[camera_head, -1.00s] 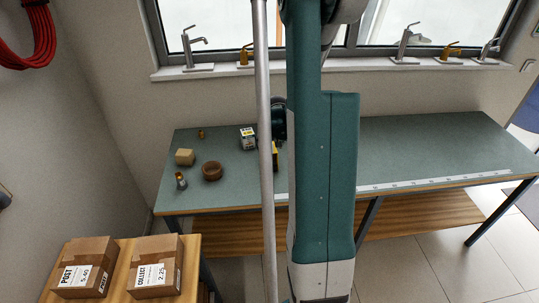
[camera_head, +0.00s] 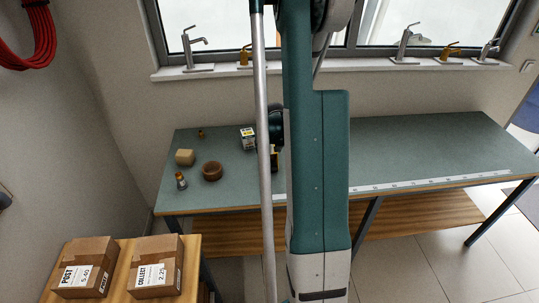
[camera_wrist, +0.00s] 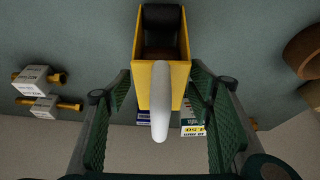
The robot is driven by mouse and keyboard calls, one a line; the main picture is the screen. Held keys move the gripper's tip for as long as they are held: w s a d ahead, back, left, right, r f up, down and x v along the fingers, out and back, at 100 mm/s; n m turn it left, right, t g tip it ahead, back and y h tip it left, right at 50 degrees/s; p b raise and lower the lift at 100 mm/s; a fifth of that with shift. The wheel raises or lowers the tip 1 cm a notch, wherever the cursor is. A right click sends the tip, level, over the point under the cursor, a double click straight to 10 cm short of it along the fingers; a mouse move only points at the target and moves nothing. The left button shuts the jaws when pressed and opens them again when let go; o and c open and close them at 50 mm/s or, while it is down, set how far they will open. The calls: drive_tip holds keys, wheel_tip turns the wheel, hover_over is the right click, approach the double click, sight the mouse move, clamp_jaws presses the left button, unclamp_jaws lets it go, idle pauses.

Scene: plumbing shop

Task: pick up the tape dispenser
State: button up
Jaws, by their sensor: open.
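The tape dispenser (camera_wrist: 162,55) is yellow with a dark inside. It stands in the top middle of the wrist view, between and just beyond my fingertips. In the head view only a small dark and yellow bit of it (camera_head: 274,159) shows beside my arm. My gripper (camera_wrist: 160,80) is open, with one green ribbed finger on each side of the dispenser's near end. I cannot tell whether either finger touches it. A pale rounded piece (camera_wrist: 160,95) lies over the dispenser's near end. My gripper's fingers are hidden behind my arm in the head view.
White blocks with brass ends (camera_wrist: 35,76) lie left in the wrist view. The bench's right side is clear.

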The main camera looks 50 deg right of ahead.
drive_tip(key=shift+w+d+f, duration=0.1)
drive_tip(key=shift+w+f, duration=0.05)
drive_tip(key=shift+f, duration=0.3)
idle(0.3)
drive_tip(key=c, duration=1.2)
drive_tip(key=shift+r, duration=0.1)
drive_tip(key=shift+r, duration=4.95)
